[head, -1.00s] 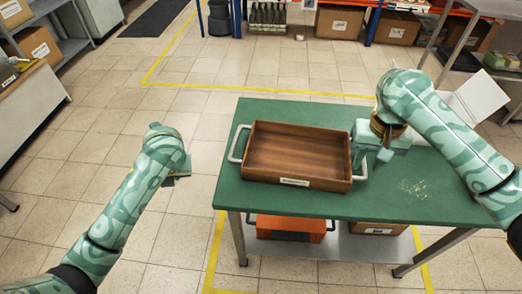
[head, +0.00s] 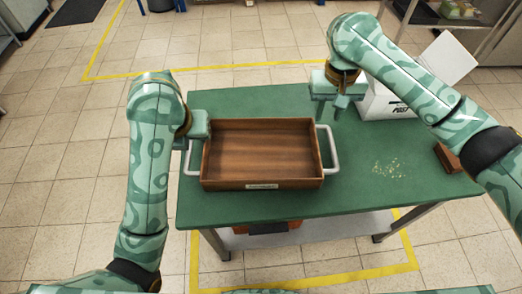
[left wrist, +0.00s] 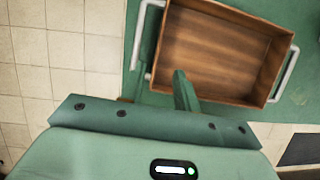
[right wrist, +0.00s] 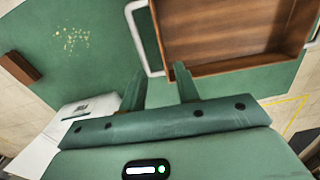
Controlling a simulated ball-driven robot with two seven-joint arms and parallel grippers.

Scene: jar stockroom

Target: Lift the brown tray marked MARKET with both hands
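The brown wooden tray (head: 262,152) lies on the green table; its front label (head: 262,186) is too small to read. It has a pale handle at the left (head: 190,162) and at the right (head: 333,150). My left gripper (head: 197,131) is close by the left handle. In the left wrist view one finger (left wrist: 182,90) shows clearly beside the tray wall, spread off-centre; the other blends into the green table. Whether it touches the handle is unclear. My right gripper (head: 332,108) is open and empty, behind the right handle; its two spread fingers (right wrist: 158,88) show in the right wrist view.
A white box (head: 388,104) with an open flap stands at the table's back right. A small brown block (head: 448,158) sits at the right edge. Crumbs (head: 387,167) lie right of the tray. An orange box (head: 268,227) is on the shelf below. The green table (head: 300,205) is clear in front.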

